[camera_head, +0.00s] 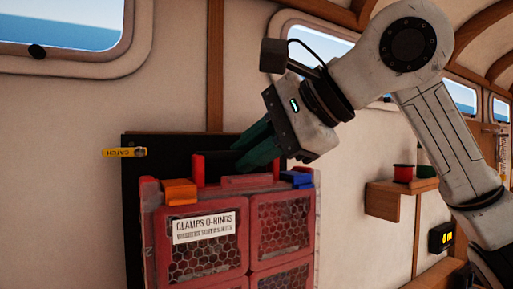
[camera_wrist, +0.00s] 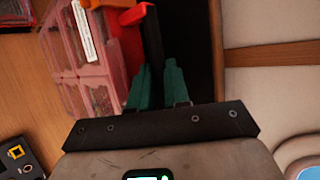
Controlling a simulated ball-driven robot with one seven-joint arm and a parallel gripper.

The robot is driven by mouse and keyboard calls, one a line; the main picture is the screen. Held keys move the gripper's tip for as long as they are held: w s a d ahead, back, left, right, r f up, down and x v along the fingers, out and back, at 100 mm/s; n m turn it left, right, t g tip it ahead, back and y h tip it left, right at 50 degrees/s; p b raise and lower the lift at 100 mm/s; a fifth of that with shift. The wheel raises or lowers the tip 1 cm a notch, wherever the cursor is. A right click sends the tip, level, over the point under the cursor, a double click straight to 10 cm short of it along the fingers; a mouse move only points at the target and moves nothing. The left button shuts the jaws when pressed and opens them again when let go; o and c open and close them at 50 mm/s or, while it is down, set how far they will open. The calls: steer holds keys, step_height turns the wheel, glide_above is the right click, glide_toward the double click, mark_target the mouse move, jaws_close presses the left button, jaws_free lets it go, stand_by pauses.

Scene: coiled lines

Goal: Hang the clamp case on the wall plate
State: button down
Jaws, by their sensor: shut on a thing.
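The clamp case (camera_head: 212,260) is a red case with clear honeycomb-patterned compartments and a white label reading "CLAMPS O-RINGS". It is upright in the head view, with an orange latch (camera_head: 180,192) and a blue latch (camera_head: 297,180) on top. In the wrist view the case (camera_wrist: 85,60) lies left of the fingers. My gripper (camera_head: 242,158) reaches down from the upper right, its teal fingers (camera_wrist: 157,78) shut on the case's handle. The black wall plate (camera_head: 133,180) is behind the case, mostly hidden by it. I cannot tell whether case and plate touch.
A wooden shelf (camera_head: 393,203) with red and green spools is on the wall to the right, above a black box with a yellow display (camera_head: 442,237). Windows line the wall above.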

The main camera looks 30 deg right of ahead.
steer(key=shift+w+r+p, duration=0.2)
steer(key=shift+w+p, duration=0.2)
steer(key=shift+w, duration=2)
stand_by(1.9)
steer(key=shift+f+b, duration=0.8)
steer(key=shift+f, duration=0.7)
stand_by(1.0)
steer(key=c, duration=1)
jaws_free()
steer(key=b+v, duration=0.2)
steer(key=v, duration=0.9)
steer(key=shift+a, duration=0.1)
